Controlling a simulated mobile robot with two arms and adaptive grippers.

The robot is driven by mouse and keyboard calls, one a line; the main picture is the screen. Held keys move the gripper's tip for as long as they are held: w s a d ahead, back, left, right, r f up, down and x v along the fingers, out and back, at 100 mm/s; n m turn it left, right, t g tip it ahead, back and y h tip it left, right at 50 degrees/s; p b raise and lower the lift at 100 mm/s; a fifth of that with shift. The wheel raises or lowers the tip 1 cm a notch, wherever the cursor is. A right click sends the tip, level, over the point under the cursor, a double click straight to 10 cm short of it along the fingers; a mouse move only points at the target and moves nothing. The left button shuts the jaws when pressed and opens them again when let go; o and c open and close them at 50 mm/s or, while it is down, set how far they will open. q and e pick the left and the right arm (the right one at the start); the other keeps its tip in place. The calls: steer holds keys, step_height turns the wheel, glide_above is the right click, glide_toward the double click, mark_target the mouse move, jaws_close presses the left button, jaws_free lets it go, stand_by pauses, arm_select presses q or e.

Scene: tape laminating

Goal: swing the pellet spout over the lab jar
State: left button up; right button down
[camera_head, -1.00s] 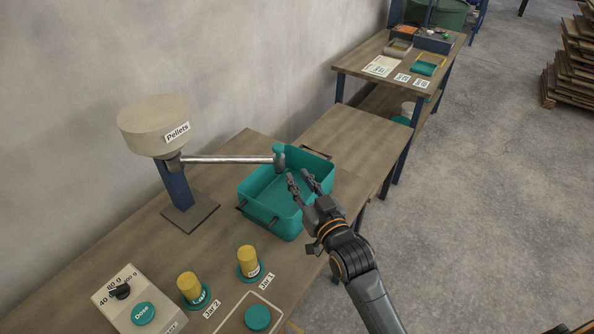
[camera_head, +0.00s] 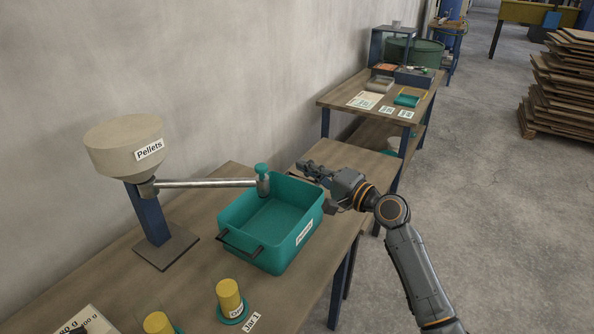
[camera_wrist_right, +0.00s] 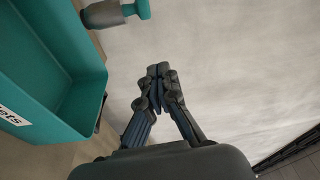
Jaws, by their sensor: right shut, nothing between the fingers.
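The pellet spout (camera_head: 205,183) is a metal tube running right from the base of the beige pellet hopper (camera_head: 124,145). Its end has a teal knob (camera_head: 262,170) and a short downward nozzle, over the teal pellet bin (camera_head: 293,238). The knob also shows in the right wrist view (camera_wrist_right: 142,9). Two yellow lab jars (camera_head: 228,297) and (camera_head: 157,324) stand on teal discs at the bottom edge; the lower one is cut off. My right gripper (camera_head: 305,167) is shut and empty, just beyond the bin's back right corner, to the right of the knob and apart from it. My left gripper is not in view.
The bin stands on the wooden bench (camera_head: 180,220), with dark handles (camera_head: 240,243) at its near end. A dose box (camera_head: 88,318) is cut off at the bottom. Another table (camera_head: 340,95) with cards and trays stands behind. Open floor lies to the right.

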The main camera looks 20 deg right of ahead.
steer(key=w+a+p, duration=0.2)
steer(key=w+a, duration=0.2)
steer(key=a, duration=0.3)
steer(key=shift+w+f+p, duration=0.15)
steer(key=shift+p, duration=0.25)
